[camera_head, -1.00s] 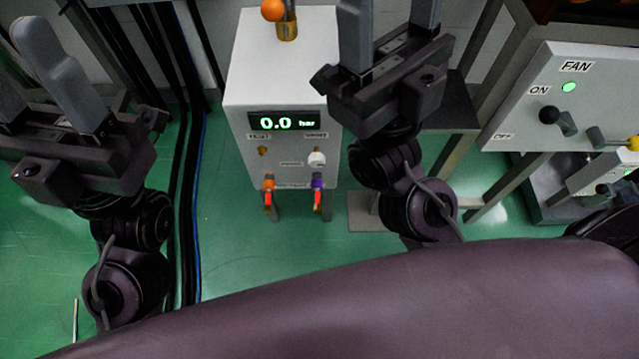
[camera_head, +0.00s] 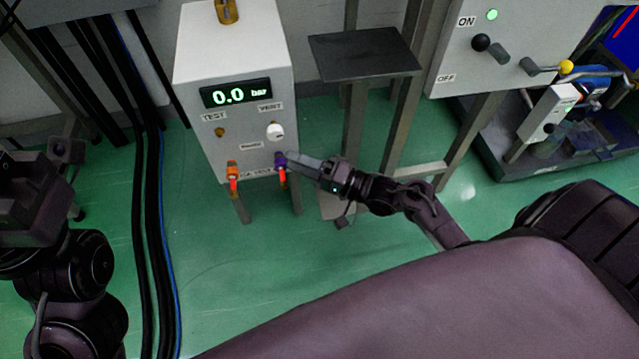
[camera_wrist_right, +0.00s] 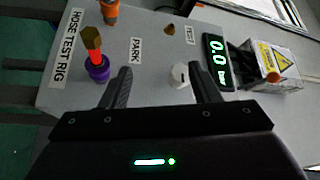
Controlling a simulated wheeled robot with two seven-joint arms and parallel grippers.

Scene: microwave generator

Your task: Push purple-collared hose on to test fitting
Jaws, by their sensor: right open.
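The purple-collared hose (camera_head: 281,161) hangs at the lower right of the white test rig's front. In the right wrist view, its purple collar (camera_wrist_right: 97,68) sits around a red part with a brass hex end. The brass test fitting (camera_head: 219,132) is bare under the TEST label; it also shows in the right wrist view (camera_wrist_right: 169,29). My right gripper (camera_head: 291,158) is beside the purple collar. Its fingers (camera_wrist_right: 161,86) are apart and empty, with the collar outside the left finger. My left gripper (camera_head: 38,195) is at the left edge, its fingertips not clearly visible.
An orange-collared hose (camera_head: 232,173) is left of the purple one. A white vent knob (camera_head: 275,131) sits above the purple hose, below the 0.0 bar display (camera_head: 235,93). Black cables run left.

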